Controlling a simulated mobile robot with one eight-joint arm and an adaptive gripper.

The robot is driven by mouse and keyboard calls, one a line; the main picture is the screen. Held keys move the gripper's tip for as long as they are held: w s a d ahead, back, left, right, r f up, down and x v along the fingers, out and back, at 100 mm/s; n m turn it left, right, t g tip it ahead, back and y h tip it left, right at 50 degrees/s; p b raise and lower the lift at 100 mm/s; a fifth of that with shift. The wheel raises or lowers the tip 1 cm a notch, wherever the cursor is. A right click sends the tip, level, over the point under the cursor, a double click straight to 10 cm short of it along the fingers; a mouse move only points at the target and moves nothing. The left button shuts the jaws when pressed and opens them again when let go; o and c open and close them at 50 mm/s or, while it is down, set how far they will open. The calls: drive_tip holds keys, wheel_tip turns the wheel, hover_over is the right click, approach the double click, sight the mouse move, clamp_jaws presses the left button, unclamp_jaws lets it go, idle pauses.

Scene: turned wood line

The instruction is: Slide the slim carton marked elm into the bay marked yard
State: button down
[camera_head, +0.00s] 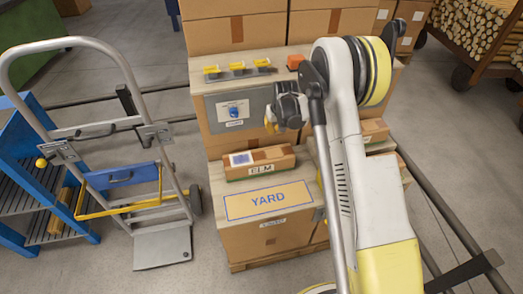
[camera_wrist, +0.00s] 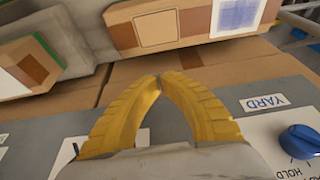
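The slim carton marked ELM (camera_head: 260,166) lies flat in the head view, just behind the blue-outlined bay marked YARD (camera_head: 245,210) on the pale top of a low box stack. The outlined bay is empty. My gripper (camera_head: 271,124) is above and behind the carton, in front of the grey control panel, apart from the carton. In the wrist view my gripper's yellow fingers (camera_wrist: 160,80) meet at the tips with nothing between them. A carton with a white-and-blue label (camera_wrist: 190,22) shows beyond them, probably the elm one; its marking is not readable there.
The grey panel (camera_head: 252,108) carries a blue knob (camera_head: 234,112). Another carton (camera_head: 374,131) lies right, partly behind my arm. A hand truck (camera_head: 118,178) and blue shelf (camera_head: 30,205) stand left. Floor in front is clear.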

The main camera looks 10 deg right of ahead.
drive_tip(key=b+x, duration=0.4)
drive_tip(key=x, duration=0.6)
drive_tip(key=shift+f, duration=0.3)
